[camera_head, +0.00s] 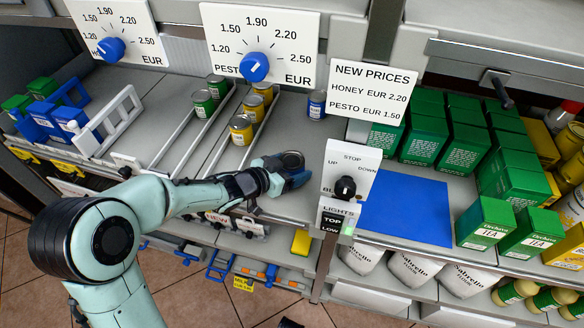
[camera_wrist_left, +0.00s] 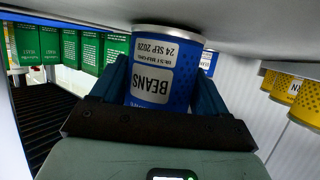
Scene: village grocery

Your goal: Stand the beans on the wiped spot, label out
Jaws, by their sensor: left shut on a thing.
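The beans can (camera_wrist_left: 155,75) is blue with a white BEANS label, which faces the camera in the left wrist view and reads upside down there. My left gripper (camera_head: 288,172) is shut around its sides. In the head view the can's grey top (camera_head: 292,159) shows between the fingers, over the front part of the grey shelf. The can looks upright, with its end close to the shelf board; I cannot tell whether it touches. I cannot make out a wiped spot on the grey board. My right gripper is not in view.
Another blue can (camera_head: 316,104) stands farther back. Yellow cans (camera_head: 241,130) and green cans (camera_head: 203,104) stand in rows behind dividers. The switch panel (camera_head: 347,180) is right of my gripper, beside a flat blue sheet (camera_head: 405,208) and green boxes (camera_head: 424,139). Bare shelf lies around the can.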

